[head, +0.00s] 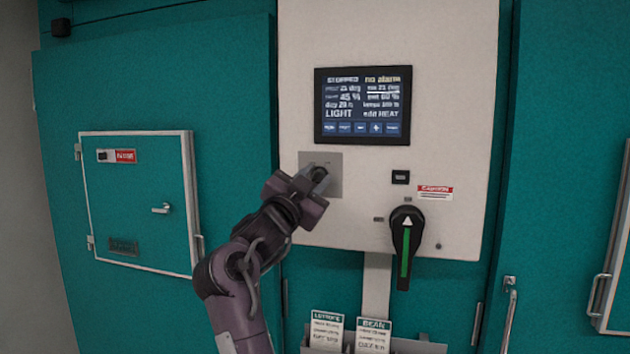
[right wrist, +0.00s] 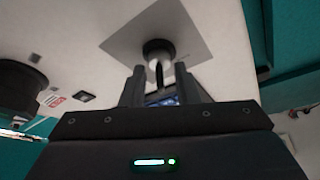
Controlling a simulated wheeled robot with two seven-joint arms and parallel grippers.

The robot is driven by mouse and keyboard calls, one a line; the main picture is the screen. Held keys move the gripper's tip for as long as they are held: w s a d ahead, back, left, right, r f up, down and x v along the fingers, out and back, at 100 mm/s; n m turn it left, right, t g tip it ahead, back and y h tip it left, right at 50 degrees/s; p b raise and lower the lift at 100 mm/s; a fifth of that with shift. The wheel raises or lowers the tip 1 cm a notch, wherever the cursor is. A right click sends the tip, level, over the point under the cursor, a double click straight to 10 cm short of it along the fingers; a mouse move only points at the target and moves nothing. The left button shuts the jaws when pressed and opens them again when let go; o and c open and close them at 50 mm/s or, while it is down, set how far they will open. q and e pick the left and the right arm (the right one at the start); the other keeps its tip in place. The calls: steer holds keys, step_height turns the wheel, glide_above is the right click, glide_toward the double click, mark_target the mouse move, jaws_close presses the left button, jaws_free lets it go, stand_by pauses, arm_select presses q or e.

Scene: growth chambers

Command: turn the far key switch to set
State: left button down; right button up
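The key switch (head: 320,173) sits on a square grey plate (head: 335,165) on the pale control panel, below the screen. My right gripper (head: 308,183) is right in front of it and hides part of the plate. In the right wrist view the switch (right wrist: 158,48) has a round collar with a dark narrow key. My right gripper (right wrist: 159,78) has its two fingers apart, one on each side of the key. A gap shows between the key and each finger. The switch's position marks cannot be read. My left gripper is not in view.
A screen (head: 362,104) reading "STOPPED" and "no alarm" is above the switch. A large black rotary handle (head: 406,240) with a green stripe projects from the panel at the lower right. Card holders (head: 345,335) stand below. Teal doors flank the panel.

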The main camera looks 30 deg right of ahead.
steer(key=b+v, duration=0.3)
steer(key=v, duration=0.4)
steer(key=shift+s+a+f, duration=0.1)
